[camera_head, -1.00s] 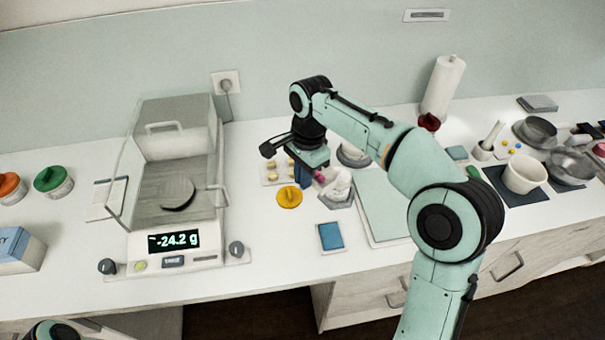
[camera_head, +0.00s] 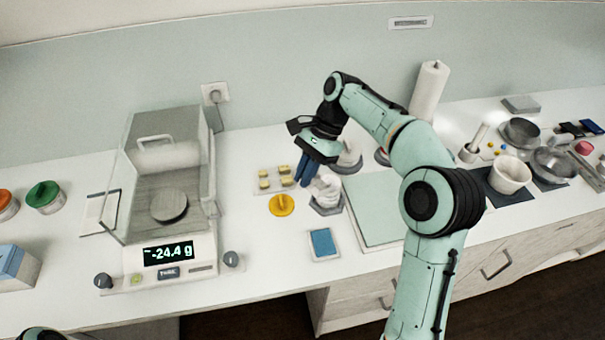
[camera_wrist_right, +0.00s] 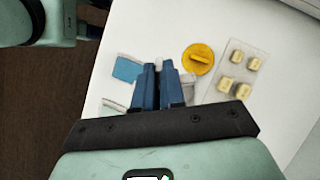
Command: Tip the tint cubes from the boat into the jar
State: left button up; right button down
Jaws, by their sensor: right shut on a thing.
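My right gripper (camera_head: 306,170) is above the bench, pointing down. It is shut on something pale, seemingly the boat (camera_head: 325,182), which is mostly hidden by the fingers. In the right wrist view the blue fingers (camera_wrist_right: 158,82) are close together, with small pale parts showing around them. Below and right of the fingers in the head view, a pale hexagonal dish (camera_head: 327,208) stands on the bench. My left gripper is out of view.
A yellow lid (camera_head: 281,205) and a tray with several cream blocks (camera_head: 265,184) lie left of the gripper. A blue pad (camera_head: 322,243) lies in front. The balance (camera_head: 165,250), reading -24.4 g, stands left. A pale green board (camera_head: 372,215) lies right.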

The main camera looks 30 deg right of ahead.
jog(key=shift+w+d+r+y+p, duration=0.1)
jog(key=shift+d+r+y+p, duration=0.15)
jog(key=shift+d+y+p, duration=0.25)
jog(key=shift+w+d+r+g+y+p, duration=0.15)
jog(key=shift+d+r+g+y+p, duration=0.15)
jog(key=shift+d+y+p, duration=0.25)
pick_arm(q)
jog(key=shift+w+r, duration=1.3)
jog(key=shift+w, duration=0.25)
pick_arm(e)
jog(key=shift+w+d+r+g+y, duration=0.15)
jog(key=shift+d+r+y, duration=0.1)
jog(key=shift+d+y, duration=0.55)
jog(key=shift+w+d+r+g+y, duration=0.1)
jog(key=shift+d+r+g+y, duration=0.1)
jog(key=shift+d+y, duration=0.55)
jog(key=shift+a, duration=0.15)
jog(key=shift+r, duration=0.1)
jog(key=shift+r, duration=1.45)
